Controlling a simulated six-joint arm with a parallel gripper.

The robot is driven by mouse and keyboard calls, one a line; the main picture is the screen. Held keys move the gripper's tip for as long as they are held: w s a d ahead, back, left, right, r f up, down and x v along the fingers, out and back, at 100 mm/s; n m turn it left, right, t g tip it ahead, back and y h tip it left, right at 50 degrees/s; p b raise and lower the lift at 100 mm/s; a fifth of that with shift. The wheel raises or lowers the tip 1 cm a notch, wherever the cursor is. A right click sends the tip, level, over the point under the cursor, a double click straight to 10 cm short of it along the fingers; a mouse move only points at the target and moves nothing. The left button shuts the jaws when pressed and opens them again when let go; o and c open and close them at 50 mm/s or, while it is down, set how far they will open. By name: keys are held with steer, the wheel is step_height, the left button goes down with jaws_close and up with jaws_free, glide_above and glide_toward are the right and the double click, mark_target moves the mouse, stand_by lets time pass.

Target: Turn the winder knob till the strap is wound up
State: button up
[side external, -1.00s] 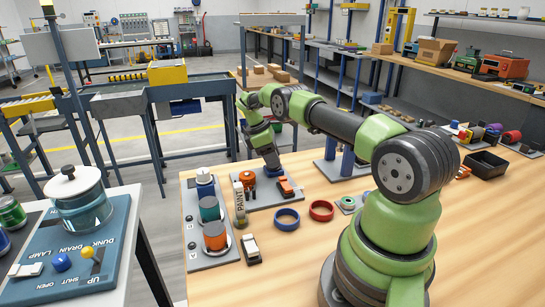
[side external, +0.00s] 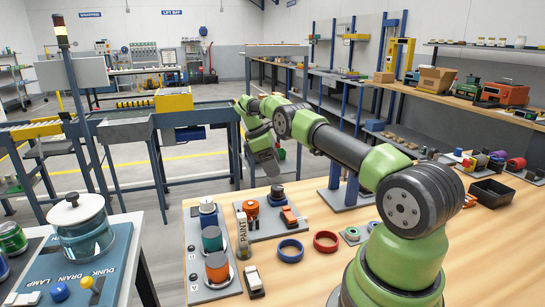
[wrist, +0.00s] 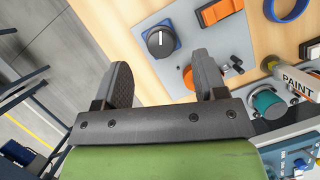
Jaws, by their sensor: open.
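A dark round knob with a white line on a blue base (wrist: 160,40) is on a grey plate in the wrist view. It also shows in the side external view (side external: 277,193), just below my gripper (side external: 267,172). My gripper is open and empty, apart from the knob; its two fingers (wrist: 164,75) reach toward the plate. An orange strap-like piece (wrist: 219,10) lies on the same plate, to the right of the knob; in the side external view it is below it (side external: 290,217). I cannot tell whether the knob winds this piece.
An orange round part (side external: 251,208) is left of the knob; in the wrist view a finger partly covers it. A PAINT tube (side external: 242,236) and a panel with teal and orange cups (side external: 217,266) stand nearby. Blue (side external: 291,251) and red (side external: 326,241) rings lie on open tabletop.

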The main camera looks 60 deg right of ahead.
mark_target(277, 187)
steer(key=shift+r, duration=1.4)
steer(key=f+n, duration=0.2)
steer(key=f, duration=0.1)
steer(key=f+n+t+h, duration=0.1)
steer(key=f+n, duration=0.1)
steer(key=f, duration=0.1)
steer(key=s+f+n+t+h, duration=0.1)
steer(key=f+n, duration=0.2)
steer(key=shift+d+f, duration=0.2)
steer(key=shift+f, duration=0.1)
steer(key=shift+c, duration=0.5)
steer(key=c, duration=0.8)
steer(key=shift+m, duration=0.3)
